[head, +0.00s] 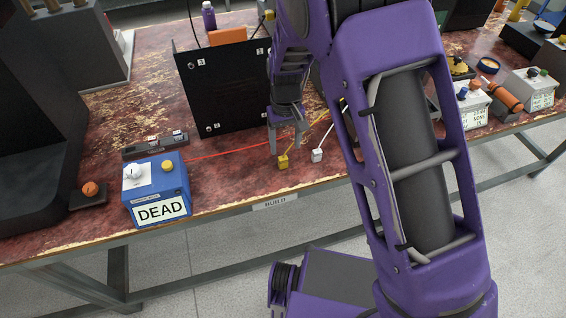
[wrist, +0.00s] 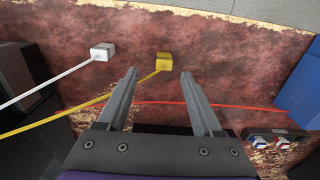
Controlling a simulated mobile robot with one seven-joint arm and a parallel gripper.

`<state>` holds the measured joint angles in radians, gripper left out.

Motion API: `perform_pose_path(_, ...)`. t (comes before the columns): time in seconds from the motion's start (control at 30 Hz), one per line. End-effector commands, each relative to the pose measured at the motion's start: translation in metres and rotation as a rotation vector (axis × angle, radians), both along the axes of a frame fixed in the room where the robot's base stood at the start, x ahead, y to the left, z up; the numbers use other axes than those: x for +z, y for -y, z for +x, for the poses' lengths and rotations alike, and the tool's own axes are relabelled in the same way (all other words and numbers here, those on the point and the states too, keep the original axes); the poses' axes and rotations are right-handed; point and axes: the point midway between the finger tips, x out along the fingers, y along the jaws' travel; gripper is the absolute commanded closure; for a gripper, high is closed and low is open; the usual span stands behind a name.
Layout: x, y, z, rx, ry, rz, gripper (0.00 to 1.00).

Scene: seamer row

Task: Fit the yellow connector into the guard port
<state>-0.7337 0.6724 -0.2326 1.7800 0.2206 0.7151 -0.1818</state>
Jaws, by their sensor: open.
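The yellow connector (head: 283,161) lies on the worn red table top near its front edge, with a yellow cable running back from it. My gripper (head: 286,146) is open and empty, pointing down just behind the connector in the head view. In the wrist view the yellow connector (wrist: 164,62) shows between and slightly beyond the open fingertips (wrist: 159,72), apart from both. An upright black panel (head: 225,88) with small numbered labels stands behind and to the left. I cannot tell which opening is the guard port; my arm hides part of the panel's right side.
A white connector (head: 317,155) on a white cable lies close to the right of the yellow one. A red wire (head: 235,151) crosses the table under my gripper. A blue box marked DEAD (head: 160,212) and a dark switch strip (head: 155,145) stand at left.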

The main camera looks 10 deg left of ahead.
Motion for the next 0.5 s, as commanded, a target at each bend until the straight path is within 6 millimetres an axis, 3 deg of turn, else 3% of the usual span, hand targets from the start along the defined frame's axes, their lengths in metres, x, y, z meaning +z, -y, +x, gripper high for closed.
perform_pose_path(0.17,-0.009,-0.001,-0.001,0.0,-0.001,-0.001,0.32)
perform_pose_path(0.5,-0.053,-0.006,-0.003,0.0,0.0,-0.001,0.32)
